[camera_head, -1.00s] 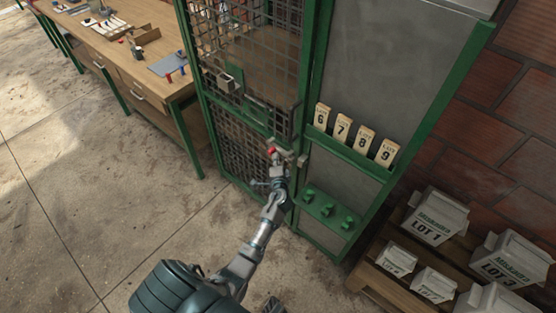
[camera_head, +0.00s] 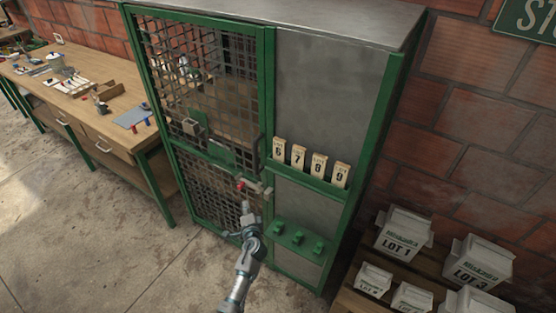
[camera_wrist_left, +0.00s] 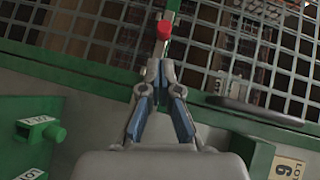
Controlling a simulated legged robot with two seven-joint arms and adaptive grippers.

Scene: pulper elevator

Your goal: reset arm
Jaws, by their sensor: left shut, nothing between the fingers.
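My left gripper (camera_head: 247,208) is in front of the green-framed cabinet (camera_head: 269,95), just below the red-tipped latch (camera_head: 240,185) at the edge of its mesh door (camera_head: 205,85). In the left wrist view the gripper (camera_wrist_left: 160,66) has its fingertips together with nothing between them. The red knob (camera_wrist_left: 164,29) shows just beyond the tips, and a gap to it is hard to judge. The mesh door looks closed. My right gripper is in no view.
Number tags (camera_head: 297,157) stand in a green rack on the cabinet front, above green hooks (camera_head: 298,237). Lot boxes (camera_head: 402,237) sit on a wooden pallet at right. A workbench (camera_head: 85,100) stands at left. The concrete floor (camera_head: 90,240) before it is clear.

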